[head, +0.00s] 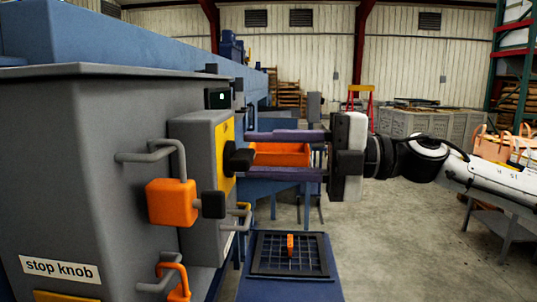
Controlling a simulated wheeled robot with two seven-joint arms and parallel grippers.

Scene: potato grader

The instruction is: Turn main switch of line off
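A grey switch box (200,140) with a yellow front plate (224,145) stands on the side of the grey cabinet (90,170). A black knob (240,160), likely the main switch, sticks out of the plate to the right. My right gripper (248,154) comes in from the right, its two purple fingers level and well apart, one above and one below the knob's height. The fingertips are near the knob; I cannot tell whether they touch it. It holds nothing that I can see. My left gripper is not in view.
A "stop knob" label (60,269) is on the cabinet. An orange tray (280,153) shows behind the fingers. A grid-topped stand (268,262) is below. Open floor lies right.

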